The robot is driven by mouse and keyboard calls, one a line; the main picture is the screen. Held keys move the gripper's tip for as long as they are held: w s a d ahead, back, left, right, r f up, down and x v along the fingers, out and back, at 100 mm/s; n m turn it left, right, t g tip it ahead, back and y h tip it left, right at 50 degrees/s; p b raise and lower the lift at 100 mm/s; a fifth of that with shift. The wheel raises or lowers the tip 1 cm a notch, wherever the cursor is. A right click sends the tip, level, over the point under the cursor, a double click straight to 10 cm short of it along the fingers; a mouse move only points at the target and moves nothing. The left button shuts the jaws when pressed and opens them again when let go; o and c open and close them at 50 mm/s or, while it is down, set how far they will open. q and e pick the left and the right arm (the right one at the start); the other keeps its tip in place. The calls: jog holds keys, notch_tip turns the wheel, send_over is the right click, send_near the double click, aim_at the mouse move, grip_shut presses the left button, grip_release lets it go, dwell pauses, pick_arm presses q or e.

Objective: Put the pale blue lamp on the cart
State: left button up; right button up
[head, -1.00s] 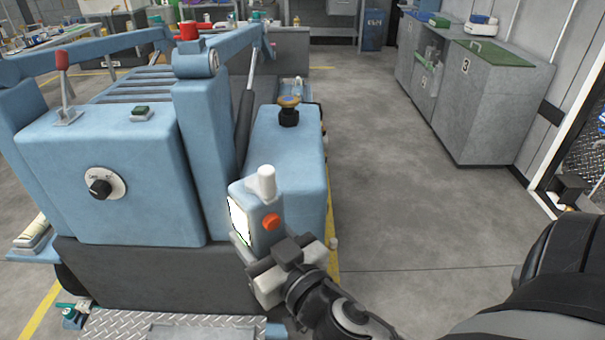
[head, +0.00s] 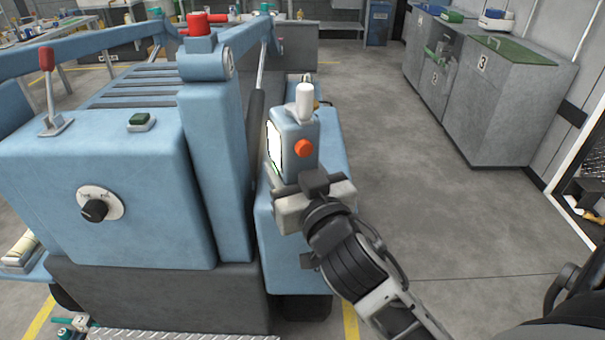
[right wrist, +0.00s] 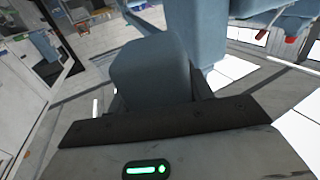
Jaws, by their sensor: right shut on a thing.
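The pale blue lamp (head: 297,135) has a white knob on top, an orange-red button and a bright panel on its left side. It is roughly upright in the head view, held from below by my right gripper (head: 314,196), which is shut on it. The lamp is in front of the low blue housing (head: 335,180) at the right of a large blue machine (head: 150,190). I cannot tell whether this machine is the cart. The right wrist view shows blue surfaces beyond the gripper, but I cannot tell which is the lamp. My left gripper is not in view.
The machine's upright post (head: 215,165) and a long rail (head: 80,48) stand left of the lamp. Grey cabinets (head: 500,110) line the right wall. The floor (head: 420,190) between the machine and the cabinets is clear.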

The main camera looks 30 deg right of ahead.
jog(key=shift+w+d+r, duration=0.3)
jog(key=shift+d+r, duration=0.1)
jog(key=shift+r, duration=0.3)
jog(key=w+d+f, duration=0.2)
jog(key=w+f, duration=0.1)
jog(key=w+d+f, duration=0.2)
jog(key=w+f, duration=0.1)
jog(key=w, duration=0.1)
jog(key=w+d+f+b, duration=0.1)
jog(key=w+d+f, duration=0.1)
jog(key=w, duration=0.1)
jog(key=shift+w+f, duration=0.55)
jog(key=f, duration=0.1)
jog(key=f+b, duration=0.1)
jog(key=f, duration=0.1)
jog(key=shift+w+d, duration=0.15)
jog(key=shift+w, duration=0.05)
jog(key=shift+f, duration=0.45)
jog(key=o, duration=0.9)
jog(key=shift+f, duration=0.15)
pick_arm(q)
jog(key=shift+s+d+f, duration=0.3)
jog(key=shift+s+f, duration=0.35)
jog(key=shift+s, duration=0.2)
pick_arm(e)
jog(key=o, duration=0.3)
jog(key=shift+o, duration=0.2)
